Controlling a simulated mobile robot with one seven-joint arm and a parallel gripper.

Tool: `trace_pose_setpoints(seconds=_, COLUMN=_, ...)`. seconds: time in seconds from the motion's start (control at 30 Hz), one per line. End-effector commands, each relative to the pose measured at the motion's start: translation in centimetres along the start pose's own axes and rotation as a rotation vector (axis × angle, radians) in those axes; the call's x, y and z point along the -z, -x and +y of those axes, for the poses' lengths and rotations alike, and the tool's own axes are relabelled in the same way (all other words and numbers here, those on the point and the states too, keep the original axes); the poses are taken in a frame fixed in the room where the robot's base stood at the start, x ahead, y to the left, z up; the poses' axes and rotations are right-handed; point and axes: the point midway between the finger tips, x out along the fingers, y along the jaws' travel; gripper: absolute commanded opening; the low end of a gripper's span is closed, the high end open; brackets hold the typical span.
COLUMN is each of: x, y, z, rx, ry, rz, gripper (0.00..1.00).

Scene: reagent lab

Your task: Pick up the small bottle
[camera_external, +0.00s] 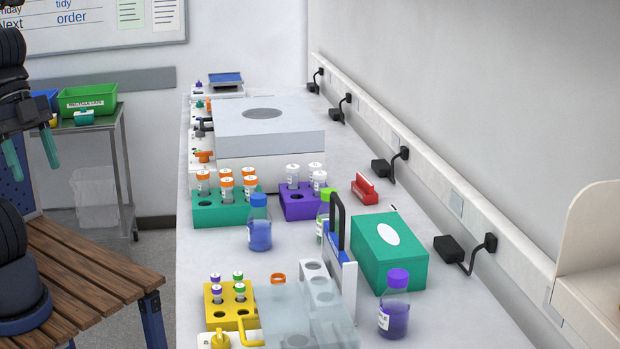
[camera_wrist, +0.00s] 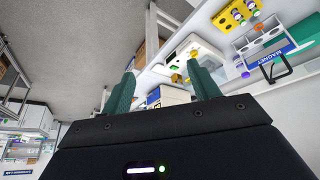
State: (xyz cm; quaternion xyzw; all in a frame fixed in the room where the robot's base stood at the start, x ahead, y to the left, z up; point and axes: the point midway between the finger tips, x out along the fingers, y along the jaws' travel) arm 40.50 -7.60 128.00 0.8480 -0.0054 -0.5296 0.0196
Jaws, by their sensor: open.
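Several bottles stand upright on the bench, and I cannot tell which one is meant as the small bottle. A blue-capped bottle (camera_external: 260,230) with blue liquid stands in front of the green tube rack. A purple-capped bottle (camera_external: 394,310) with purple liquid stands at the front right, beside the green box. A green-capped bottle (camera_external: 324,213) is partly hidden behind the blue-and-white rack's black handle. My gripper (camera_external: 35,171) is at the far left, away from the bench and bottles. In the wrist view my gripper (camera_wrist: 160,67) has its teal fingers apart, with nothing between them.
A green tube rack (camera_external: 224,213), purple rack (camera_external: 297,208), yellow rack (camera_external: 231,311) and green box (camera_external: 389,246) crowd the bench. A grey machine (camera_external: 265,135) stands behind. A wooden slatted table (camera_external: 85,272) is at left. Bench space around the blue-capped bottle is fairly clear.

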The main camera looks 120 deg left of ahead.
Motion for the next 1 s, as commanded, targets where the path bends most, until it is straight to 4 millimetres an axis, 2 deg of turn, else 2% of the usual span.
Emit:
trace_pose_setpoints(seconds=0.27, x=4.7, y=-1.4, z=-1.1, rx=-0.039, ry=0.055, rz=0.098, gripper=0.61)
trace_pose_setpoints(seconds=0.47, x=10.4, y=-2.9, z=-3.6, rx=-0.056, ry=0.136, rz=0.229, gripper=0.61)
trace_pose_setpoints(seconds=0.6, x=15.7, y=-4.3, z=-7.4, rx=-0.036, ry=0.226, rz=0.361, gripper=0.61)
trace_pose_setpoints(seconds=0.77, x=20.7, y=-5.8, z=-13.3, rx=0.035, ry=0.334, rz=0.51, gripper=0.61)
trace_pose_setpoints(seconds=0.9, x=23.9, y=-6.9, z=-19.6, rx=0.137, ry=0.431, rz=0.631, gripper=0.61)
trace_pose_setpoints(seconds=1.0, x=25.4, y=-7.6, z=-24.5, rx=0.233, ry=0.496, rz=0.708, gripper=0.61)
